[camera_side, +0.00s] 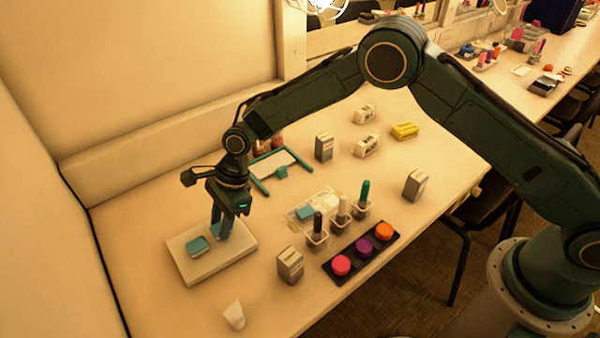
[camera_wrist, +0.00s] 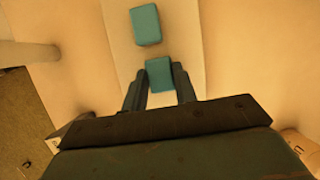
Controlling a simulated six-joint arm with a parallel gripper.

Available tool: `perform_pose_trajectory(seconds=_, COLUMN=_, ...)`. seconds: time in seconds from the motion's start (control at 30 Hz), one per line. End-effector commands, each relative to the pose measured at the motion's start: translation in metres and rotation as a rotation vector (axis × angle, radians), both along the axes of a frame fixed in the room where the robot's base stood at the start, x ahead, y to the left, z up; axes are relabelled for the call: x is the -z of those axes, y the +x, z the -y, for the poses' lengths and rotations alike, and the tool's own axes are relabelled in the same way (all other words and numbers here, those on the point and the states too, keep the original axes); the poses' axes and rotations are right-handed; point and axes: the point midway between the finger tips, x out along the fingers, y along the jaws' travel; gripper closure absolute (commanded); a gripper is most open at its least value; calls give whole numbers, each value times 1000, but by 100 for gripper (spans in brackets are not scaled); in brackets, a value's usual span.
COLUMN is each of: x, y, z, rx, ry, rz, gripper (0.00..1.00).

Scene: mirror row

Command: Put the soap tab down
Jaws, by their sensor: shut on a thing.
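My gripper (camera_side: 221,234) is shut on a teal soap tab (camera_wrist: 159,73); it also shows in part in the side view (camera_side: 215,231), partly hidden by the fingers. My gripper points down over a pale, flat slab (camera_side: 204,271) at the left of the table. A second teal tab (camera_side: 197,246) lies on the slab, just left of the held one. In the wrist view this second tab (camera_wrist: 146,25) lies ahead of the fingertips, with a gap between the two. I cannot tell whether the held tab touches the slab.
A small box (camera_side: 290,265) and a white cup-like piece (camera_side: 234,315) stand near the slab. To the right are a clear tray (camera_side: 326,201), several bottles in holders and a dark tray (camera_side: 340,276) of coloured pots. A teal-edged frame (camera_side: 262,163) lies behind.

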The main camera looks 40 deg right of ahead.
Motion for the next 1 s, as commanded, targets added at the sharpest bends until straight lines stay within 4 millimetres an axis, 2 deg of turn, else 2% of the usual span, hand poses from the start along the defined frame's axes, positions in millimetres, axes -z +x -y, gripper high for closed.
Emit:
perform_pose_trajectory(seconds=0.47, x=6, y=0, z=0, rx=-1, ry=0, rz=0, gripper=93)
perform_pose_trajectory(seconds=0.5, x=7, y=0, z=0, rx=-1, ry=0, rz=0, gripper=68)
perform_pose_trajectory(seconds=0.6, x=6, y=0, z=0, rx=-1, ry=0, rz=0, gripper=50)
perform_pose_trajectory(seconds=1.0, x=3, y=0, z=0, rx=-1, ry=1, rz=1, gripper=50)
